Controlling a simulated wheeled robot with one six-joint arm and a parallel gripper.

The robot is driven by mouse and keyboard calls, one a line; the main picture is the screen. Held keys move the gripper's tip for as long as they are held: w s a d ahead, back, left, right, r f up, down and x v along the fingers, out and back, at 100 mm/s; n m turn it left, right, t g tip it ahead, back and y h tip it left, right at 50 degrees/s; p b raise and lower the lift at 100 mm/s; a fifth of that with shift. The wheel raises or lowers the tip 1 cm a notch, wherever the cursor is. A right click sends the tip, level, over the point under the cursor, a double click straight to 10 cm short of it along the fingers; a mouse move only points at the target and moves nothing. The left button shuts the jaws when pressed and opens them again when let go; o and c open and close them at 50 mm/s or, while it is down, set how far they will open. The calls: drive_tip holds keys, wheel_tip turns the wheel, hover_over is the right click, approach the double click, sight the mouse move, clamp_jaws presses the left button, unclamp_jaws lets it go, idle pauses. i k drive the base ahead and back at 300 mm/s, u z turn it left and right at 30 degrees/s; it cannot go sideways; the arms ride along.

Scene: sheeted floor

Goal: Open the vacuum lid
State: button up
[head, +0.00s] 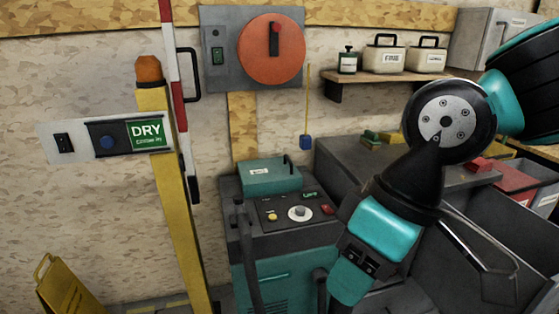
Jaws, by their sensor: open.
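The teal and dark grey machine (275,275), which I take for the vacuum, stands at the lower centre. A teal lid-like box (262,178) with a white label and a small black handle (288,164) lies flat on its top at the back. In front of it is a dark panel (270,212) with a yellow button, a white knob, a red button and a green label. My gripper (350,282) is open at the lower middle, right of the panel and apart from the lid in the picture. Its fingertips are hard to make out, and I see nothing held.
A yellow post (180,215) with a red-and-white barrier pole (177,90) stands left of the machine. A "DRY" panel (108,138) is beside it. A dark workbench (350,165) and red bin (505,182) are right. A shelf (385,78) and red disc switch (258,55) are above.

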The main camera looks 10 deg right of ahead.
sight(257, 178)
drive_tip(key=u, duration=0.2)
drive_tip(key=i, duration=1.35)
drive_tip(key=z, duration=0.15)
